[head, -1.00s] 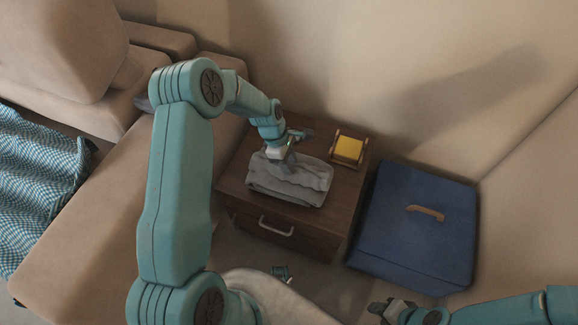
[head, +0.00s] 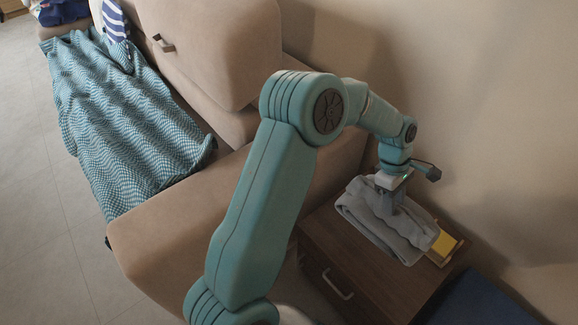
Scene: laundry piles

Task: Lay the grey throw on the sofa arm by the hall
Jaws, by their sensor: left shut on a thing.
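The grey throw (head: 362,208) is a folded bundle over the wooden side table at the right of the head view. My left gripper (head: 388,205) points down onto its top and is shut on it; the fingertips are partly hidden. I cannot tell whether the throw still touches the table. The beige sofa's near arm (head: 190,215) runs beside the table, to its left, and is bare where I can see it; my left arm hides part of it. My right gripper is out of view.
The wooden side table (head: 335,258) has a drawer and carries a small holder with a yellow block (head: 444,244). A blue box (head: 475,302) stands at the lower right. A teal patterned blanket (head: 115,125) lies along the sofa's seat. A striped item (head: 115,20) lies farther back.

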